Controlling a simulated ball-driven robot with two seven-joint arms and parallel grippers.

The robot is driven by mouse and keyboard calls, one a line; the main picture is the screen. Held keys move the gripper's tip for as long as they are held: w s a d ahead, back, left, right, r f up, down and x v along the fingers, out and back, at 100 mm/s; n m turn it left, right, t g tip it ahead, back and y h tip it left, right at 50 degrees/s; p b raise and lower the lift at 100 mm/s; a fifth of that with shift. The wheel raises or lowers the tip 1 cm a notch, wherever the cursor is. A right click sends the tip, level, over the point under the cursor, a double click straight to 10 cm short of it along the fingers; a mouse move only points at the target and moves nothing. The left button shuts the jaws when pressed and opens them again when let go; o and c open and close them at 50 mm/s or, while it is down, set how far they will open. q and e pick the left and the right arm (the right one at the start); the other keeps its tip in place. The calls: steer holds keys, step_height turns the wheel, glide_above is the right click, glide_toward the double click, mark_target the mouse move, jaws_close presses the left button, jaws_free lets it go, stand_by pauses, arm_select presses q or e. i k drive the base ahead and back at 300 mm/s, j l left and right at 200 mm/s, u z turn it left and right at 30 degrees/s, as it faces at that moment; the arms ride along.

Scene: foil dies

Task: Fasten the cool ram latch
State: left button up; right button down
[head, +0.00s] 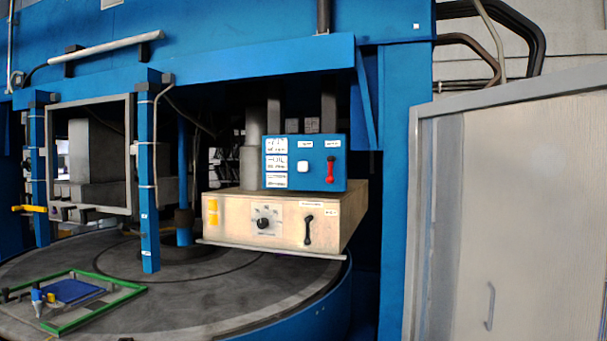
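The labels are too small to read, so I cannot tell which is the cool ram latch, or whether either is fastened. Neither of my grippers shows in this view.
A round grey table (190,320) lies under the boxes. A green frame (100,311) with a blue pad (72,291) lies on it at the left. A blue post (148,195) stands left of the boxes. A pale door (530,215) with a handle fills the right.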

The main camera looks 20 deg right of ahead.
mark_target(330, 180)
steer(key=i+z, duration=0.25)
steer(key=i, duration=1.45)
